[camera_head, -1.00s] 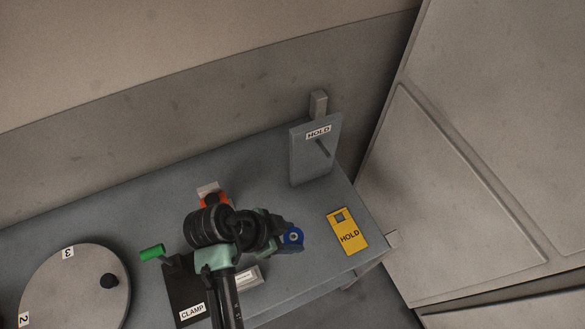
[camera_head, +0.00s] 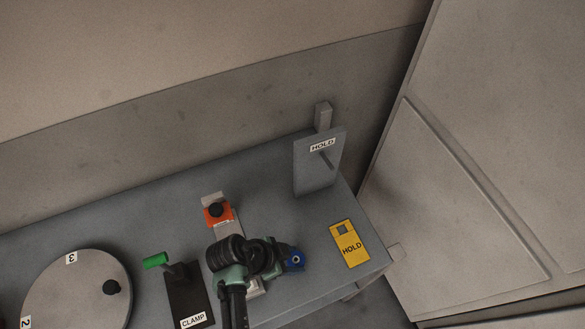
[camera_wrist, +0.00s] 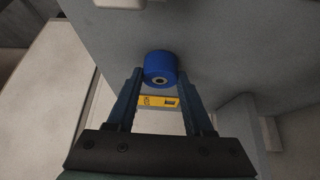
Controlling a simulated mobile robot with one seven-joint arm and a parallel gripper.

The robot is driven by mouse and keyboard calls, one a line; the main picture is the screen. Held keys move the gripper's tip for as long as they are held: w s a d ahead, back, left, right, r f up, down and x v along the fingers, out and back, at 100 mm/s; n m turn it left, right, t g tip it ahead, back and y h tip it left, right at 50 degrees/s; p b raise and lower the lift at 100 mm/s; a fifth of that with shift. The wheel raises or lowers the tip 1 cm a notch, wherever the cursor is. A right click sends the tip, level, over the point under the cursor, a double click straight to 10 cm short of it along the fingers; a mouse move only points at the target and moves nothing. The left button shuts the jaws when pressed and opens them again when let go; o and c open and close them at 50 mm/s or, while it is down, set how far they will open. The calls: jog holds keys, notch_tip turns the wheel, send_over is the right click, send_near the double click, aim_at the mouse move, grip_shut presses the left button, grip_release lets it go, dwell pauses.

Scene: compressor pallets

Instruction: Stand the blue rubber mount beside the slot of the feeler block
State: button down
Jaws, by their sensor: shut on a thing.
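The blue rubber mount (camera_head: 297,260) is a short blue cylinder with a central hole, held in my gripper (camera_head: 291,259) over the right part of the bench. In the wrist view the mount (camera_wrist: 160,66) sits between the two fingertips of my gripper (camera_wrist: 160,78), its holed end face towards the camera. I cannot tell how high above the bench it is. A pale block with an orange part (camera_head: 218,212) and a black knob lies left of the mount, partly hidden by my arm. I cannot tell whether it is the feeler block, and no slot is clearly visible.
A yellow HOLD card (camera_head: 350,244) with a square window lies right of the mount. A grey upright HOLD plate (camera_head: 316,172) with a peg stands behind. The black CLAMP base (camera_head: 187,300), green handle (camera_head: 156,260) and numbered round turntable (camera_head: 75,290) are left. The bench is clear between mount and plate.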

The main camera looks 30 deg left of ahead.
jog(key=shift+c, duration=1.4)
grip_release()
jog(key=v, duration=1.2)
jog(key=shift+b, duration=0.3)
jog(key=shift+w, duration=0.1)
